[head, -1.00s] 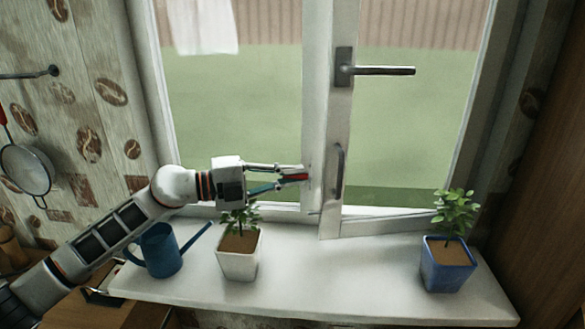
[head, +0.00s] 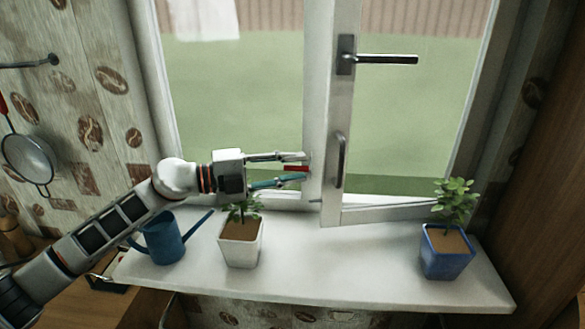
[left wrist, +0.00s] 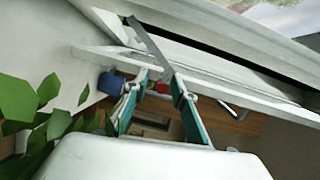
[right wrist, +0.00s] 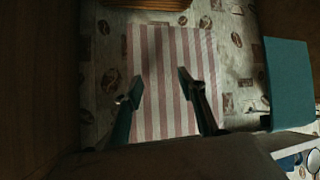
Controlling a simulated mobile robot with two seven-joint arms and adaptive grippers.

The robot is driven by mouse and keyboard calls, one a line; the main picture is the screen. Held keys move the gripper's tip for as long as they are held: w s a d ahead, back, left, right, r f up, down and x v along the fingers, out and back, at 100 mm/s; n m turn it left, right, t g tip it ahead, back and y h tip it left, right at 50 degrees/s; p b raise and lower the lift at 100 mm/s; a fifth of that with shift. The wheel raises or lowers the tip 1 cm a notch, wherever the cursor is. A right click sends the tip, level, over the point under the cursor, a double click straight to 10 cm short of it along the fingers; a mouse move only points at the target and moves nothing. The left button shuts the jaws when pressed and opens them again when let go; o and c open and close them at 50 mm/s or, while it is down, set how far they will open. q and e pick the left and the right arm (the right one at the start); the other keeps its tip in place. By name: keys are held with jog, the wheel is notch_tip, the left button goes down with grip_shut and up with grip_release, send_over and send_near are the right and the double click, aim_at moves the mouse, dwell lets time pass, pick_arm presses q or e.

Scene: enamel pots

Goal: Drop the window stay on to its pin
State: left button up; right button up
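The window stay (left wrist: 150,43) is a thin grey metal bar in the left wrist view. A red part (head: 296,168), apparently its grip, shows between the fingers of my left gripper (head: 304,169) in the head view. That gripper is open, its fingers apart above and below the red part, beside the window's middle upright. A small grey peg (head: 316,201) sticks out low on the upright; I cannot tell if it is the pin. Whether the stay sits on its pin is unclear. My right gripper (right wrist: 161,80) is open and empty, away from the window.
The window sash (head: 340,110) stands ajar, with a dark handle (head: 385,59). On the white sill (head: 330,270) are a blue watering can (head: 163,240), a white potted plant (head: 240,245) under my left arm and a blue pot (head: 446,253). A striped cloth (right wrist: 170,60) lies below my right gripper.

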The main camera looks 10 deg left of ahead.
pick_arm(q)
jog(key=v, duration=1.2)
jog(key=shift+r, duration=0.1)
